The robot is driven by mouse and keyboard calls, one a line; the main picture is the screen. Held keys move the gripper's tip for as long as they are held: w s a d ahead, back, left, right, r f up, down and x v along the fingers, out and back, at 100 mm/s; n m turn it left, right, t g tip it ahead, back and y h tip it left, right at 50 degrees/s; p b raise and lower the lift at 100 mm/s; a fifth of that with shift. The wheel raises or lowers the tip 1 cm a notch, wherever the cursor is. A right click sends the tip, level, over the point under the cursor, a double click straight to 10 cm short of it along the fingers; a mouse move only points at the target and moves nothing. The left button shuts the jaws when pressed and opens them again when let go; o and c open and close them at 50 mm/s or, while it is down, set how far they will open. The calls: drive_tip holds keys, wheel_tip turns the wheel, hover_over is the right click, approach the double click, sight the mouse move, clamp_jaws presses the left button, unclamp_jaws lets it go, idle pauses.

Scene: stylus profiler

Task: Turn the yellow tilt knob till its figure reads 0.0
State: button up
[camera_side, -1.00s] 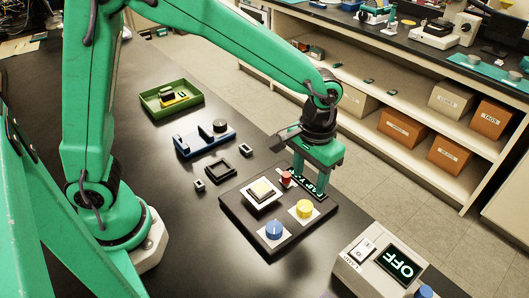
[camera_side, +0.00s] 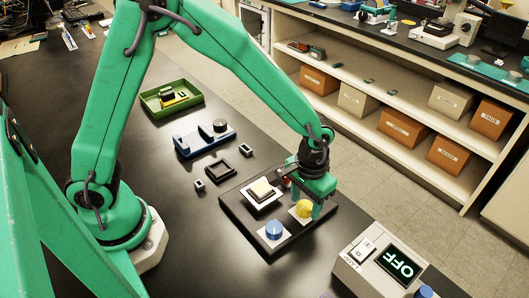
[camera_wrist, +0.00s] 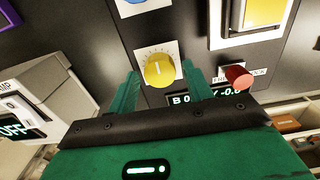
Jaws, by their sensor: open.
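The yellow tilt knob (camera_side: 303,208) stands on a white dial plate near the front right of the dark panel. In the wrist view, the yellow knob (camera_wrist: 160,70) has a pale pointer line and shows between my two fingertips, with a gap on each side. My gripper (camera_side: 305,206) is open at the knob; in the wrist view its green fingers (camera_wrist: 160,78) stand apart and hold nothing. The readout (camera_wrist: 215,96) is partly covered by my right finger; a "B" and a figure ending like "-0.0" show, but I cannot read it fully.
A blue knob (camera_side: 273,230) sits left of the yellow one. A red button (camera_wrist: 238,77) stands close to my right finger. A square yellow-topped piece (camera_side: 262,190) lies behind on the panel. A lamp box (camera_side: 355,262) reading OFF stands at the right.

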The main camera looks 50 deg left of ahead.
drive_tip(key=shift+f, duration=0.3)
drive_tip(key=shift+c, duration=0.4)
drive_tip(key=c, duration=0.9)
drive_tip(key=shift+o, duration=0.2)
drive_tip(key=m, duration=0.5)
drive_tip(key=shift+m, duration=0.9)
drive_tip(key=m, duration=0.5)
drive_tip(key=o, duration=1.1)
